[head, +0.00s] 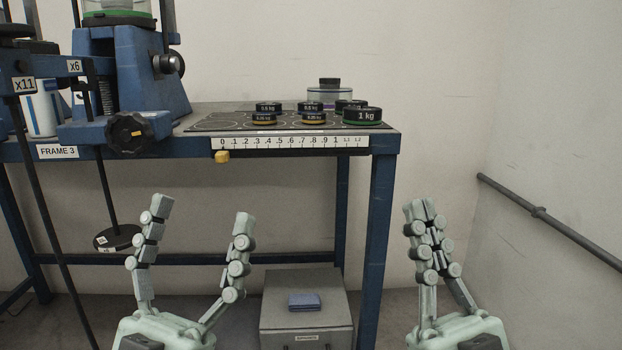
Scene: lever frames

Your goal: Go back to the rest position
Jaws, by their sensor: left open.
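My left gripper (201,216) stands upright in front of the blue bench frame, its two fingers spread wide with nothing between them. My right gripper (422,210) stands upright to the right of the bench's right front leg. Its fingertips are together and I see nothing held between them. Both grippers appear lower in the picture than the bench top and apart from the weights.
A blue bench (386,180) carries a scale strip (290,142), several round weights, including a 1 kg one (362,116), and lever apparatus at left. A hanger (118,238) hangs at left. A grey box (300,325) bears a folded blue cloth (304,301). A rail (545,217) runs along the right wall.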

